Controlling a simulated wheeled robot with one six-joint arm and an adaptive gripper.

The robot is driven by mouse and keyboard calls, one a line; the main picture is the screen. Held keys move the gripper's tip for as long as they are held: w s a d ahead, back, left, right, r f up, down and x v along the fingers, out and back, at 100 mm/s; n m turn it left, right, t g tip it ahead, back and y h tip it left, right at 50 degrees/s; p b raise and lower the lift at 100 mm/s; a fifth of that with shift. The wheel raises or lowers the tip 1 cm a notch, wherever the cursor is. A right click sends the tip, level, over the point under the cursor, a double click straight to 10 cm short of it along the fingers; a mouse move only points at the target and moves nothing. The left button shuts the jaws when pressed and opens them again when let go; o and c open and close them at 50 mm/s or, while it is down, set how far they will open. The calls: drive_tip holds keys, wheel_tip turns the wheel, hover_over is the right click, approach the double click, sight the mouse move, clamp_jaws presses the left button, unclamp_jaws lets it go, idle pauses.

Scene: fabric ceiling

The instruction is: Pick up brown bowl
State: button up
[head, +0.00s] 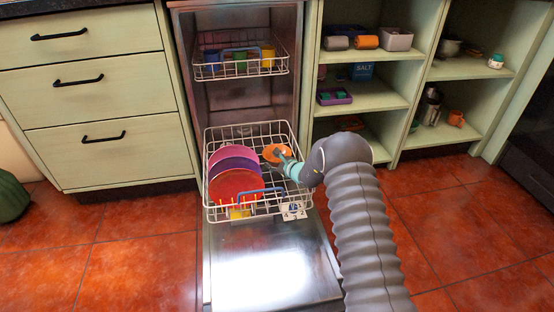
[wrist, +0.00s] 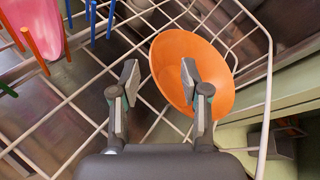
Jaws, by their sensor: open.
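The bowl looks orange, or orange-brown (head: 272,151), and sits at the right side of the lower dishwasher rack. In the wrist view the bowl (wrist: 215,62) lies tilted among the white wires, ahead and to the right of centre. My gripper (wrist: 160,82) is open and empty. Its right finger overlaps the bowl in the picture, and its left finger is left of the bowl's rim. In the head view my gripper (head: 282,158) is at the bowl and hides part of it. I cannot tell whether the fingers touch it.
The lower rack (head: 213,131) also holds several pink, purple and red plates (head: 236,186) on the left. The upper rack (head: 283,66) with cups hangs above and behind. The open dishwasher door (head: 270,262) lies below. Shelves with objects stand on the right.

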sight(268, 161)
drive_tip(key=shift+x, duration=2)
clamp_jaws()
